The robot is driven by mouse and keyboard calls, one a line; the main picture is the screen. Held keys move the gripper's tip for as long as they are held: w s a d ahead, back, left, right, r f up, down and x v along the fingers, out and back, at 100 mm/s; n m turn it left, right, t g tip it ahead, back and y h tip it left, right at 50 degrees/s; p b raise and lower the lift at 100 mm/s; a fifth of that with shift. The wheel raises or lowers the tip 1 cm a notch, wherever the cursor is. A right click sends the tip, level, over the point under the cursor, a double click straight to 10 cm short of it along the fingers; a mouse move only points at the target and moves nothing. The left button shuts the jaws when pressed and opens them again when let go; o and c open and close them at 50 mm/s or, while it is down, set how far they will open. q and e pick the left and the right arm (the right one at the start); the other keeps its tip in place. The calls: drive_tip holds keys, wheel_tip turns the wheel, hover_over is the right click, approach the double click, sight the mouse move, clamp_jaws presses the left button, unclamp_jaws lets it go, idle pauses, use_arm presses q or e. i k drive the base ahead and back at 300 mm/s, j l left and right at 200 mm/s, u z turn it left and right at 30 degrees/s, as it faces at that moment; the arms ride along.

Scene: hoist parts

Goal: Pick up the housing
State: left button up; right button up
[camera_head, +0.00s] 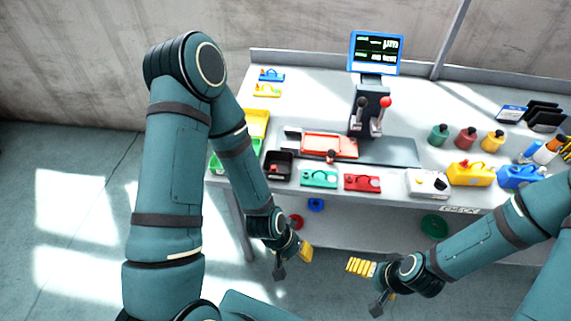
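Several parts that could be the housing stand along the table's front; I cannot tell which one it is. They include a yellow block-shaped part (470,173), a blue one (518,177) right of it, and a white box-like part (424,183) with a dark piece on it. Flatter green (319,179) and red (362,183) parts lie further left. My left gripper (293,263) is open and empty, in front of the table and below its top. My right gripper (368,287) is also open and empty there, apart from all the parts.
The grey table (330,90) carries a screen (376,53) above a lever stand (368,112). An orange tray (322,142) and a black bin (278,165) sit left of centre. Green, red and yellow bottles (466,138) stand at right. The back left tabletop is mostly clear.

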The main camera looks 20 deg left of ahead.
sight(509, 176)
drive_tip(key=z, duration=0.35)
drive_tip(key=k+z, duration=0.15)
drive_tip(key=z, duration=0.2)
drive_tip(key=k+z, duration=0.1)
drive_tip(key=z, duration=0.25)
drive_tip(key=i+l+u, duration=0.25)
drive_tip(key=i+l, duration=0.35)
drive_tip(key=i+l+u, duration=0.25)
drive_tip(key=i+l, duration=0.5)
